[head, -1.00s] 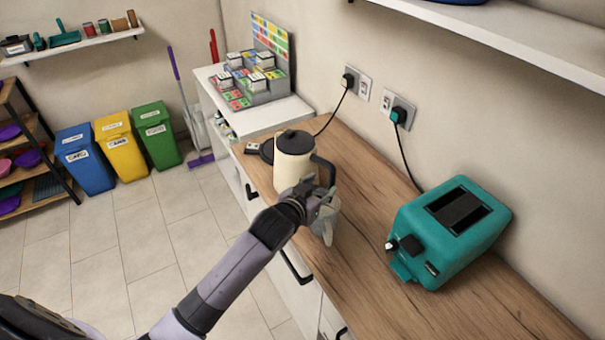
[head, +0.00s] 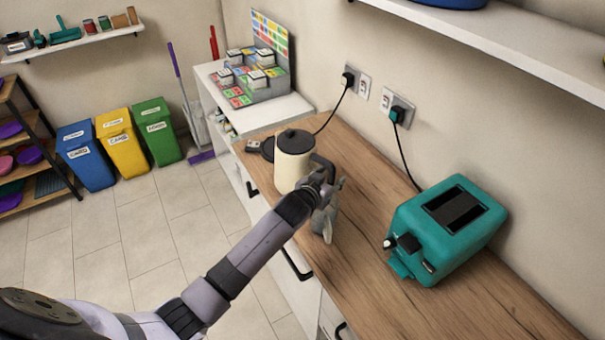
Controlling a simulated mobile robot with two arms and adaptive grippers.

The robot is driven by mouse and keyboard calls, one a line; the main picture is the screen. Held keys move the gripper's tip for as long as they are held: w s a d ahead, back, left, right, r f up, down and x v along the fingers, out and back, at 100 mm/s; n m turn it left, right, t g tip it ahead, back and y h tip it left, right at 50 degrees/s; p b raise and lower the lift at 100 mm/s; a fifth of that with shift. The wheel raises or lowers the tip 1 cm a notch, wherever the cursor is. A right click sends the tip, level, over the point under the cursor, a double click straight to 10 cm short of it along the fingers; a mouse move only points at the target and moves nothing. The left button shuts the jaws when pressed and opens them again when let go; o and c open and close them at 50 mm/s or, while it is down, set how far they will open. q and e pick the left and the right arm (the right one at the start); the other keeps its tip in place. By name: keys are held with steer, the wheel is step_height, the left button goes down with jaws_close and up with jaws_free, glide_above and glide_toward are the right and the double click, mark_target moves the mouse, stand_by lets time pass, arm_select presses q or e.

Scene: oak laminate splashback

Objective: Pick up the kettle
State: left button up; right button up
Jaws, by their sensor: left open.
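The kettle (head: 293,163) is cream with a black lid and a black handle on its right side. It stands upright near the far end of the wooden counter (head: 400,285). My left gripper (head: 334,208) is open beside the kettle's handle, on its near right side. The gripper and wrist hide the lower part of the handle. I cannot tell whether the fingers touch the handle. My right gripper is not in view.
A teal toaster (head: 447,232) stands on the counter to the right, with its cord plugged into the wall. A kettle cord runs to another socket (head: 349,80). A grey display rack (head: 262,85) with small boxes is behind. Bare counter lies between kettle and toaster.

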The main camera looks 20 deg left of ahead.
arm_select(q)
steer(key=shift+c, duration=0.2)
jaws_close()
stand_by(0.6)
steer(key=shift+w+r, duration=0.1)
steer(key=shift+r, duration=0.1)
